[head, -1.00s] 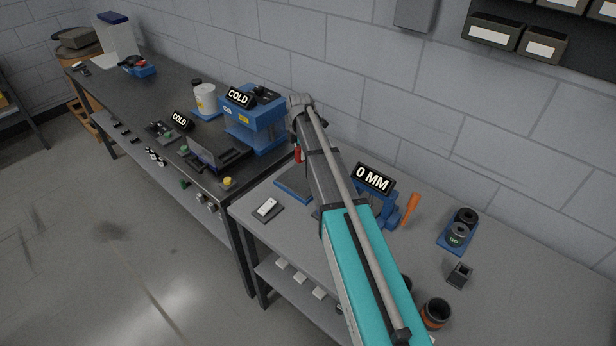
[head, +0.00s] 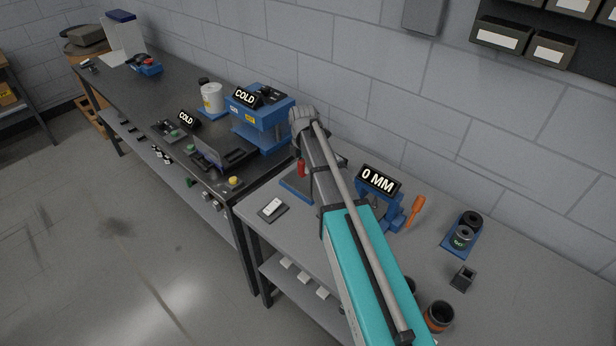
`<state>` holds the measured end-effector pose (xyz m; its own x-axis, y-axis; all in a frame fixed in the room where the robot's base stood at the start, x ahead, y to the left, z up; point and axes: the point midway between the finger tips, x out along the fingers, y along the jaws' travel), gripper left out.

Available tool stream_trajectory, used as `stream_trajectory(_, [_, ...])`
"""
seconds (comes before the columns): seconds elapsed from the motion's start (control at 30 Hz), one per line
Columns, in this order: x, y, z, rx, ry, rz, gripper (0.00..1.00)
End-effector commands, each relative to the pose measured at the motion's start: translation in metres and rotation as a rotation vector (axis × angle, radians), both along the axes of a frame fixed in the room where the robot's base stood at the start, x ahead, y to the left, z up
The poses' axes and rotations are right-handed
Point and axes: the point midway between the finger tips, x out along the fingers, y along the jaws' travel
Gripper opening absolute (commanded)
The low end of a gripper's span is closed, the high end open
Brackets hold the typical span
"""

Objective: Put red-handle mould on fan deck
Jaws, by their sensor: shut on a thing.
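The mould's red handle (head: 301,168) shows just left of my arm, above a low blue-edged plate that looks like the fan deck (head: 293,190). My gripper (head: 299,154) is mostly hidden behind my wrist and arm. It is shut on the red-handle mould. The mould's body is hidden or too small to make out. I cannot tell whether it touches the plate.
A blue device with a "0 MM" sign (head: 379,180) stands right of my arm, beside an orange-handled tool (head: 415,211). A white switch box (head: 271,208) lies left of the plate. A blue press marked "COLD" (head: 262,115) stands behind-left.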

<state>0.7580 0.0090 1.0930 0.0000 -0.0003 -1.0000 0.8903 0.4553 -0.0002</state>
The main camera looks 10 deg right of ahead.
Motion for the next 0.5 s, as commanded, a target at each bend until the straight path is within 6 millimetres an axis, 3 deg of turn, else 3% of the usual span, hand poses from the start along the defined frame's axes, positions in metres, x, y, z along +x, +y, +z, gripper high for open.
stream_trajectory(0.03, [-0.018,0.004,0.003,0.0,0.0,0.024,0.0])
stream_trajectory(0.2, [-0.049,0.013,0.007,-0.001,0.0,0.099,0.0])
stream_trajectory(0.5, [-0.067,0.02,0.009,-0.001,0.0,0.152,0.0])
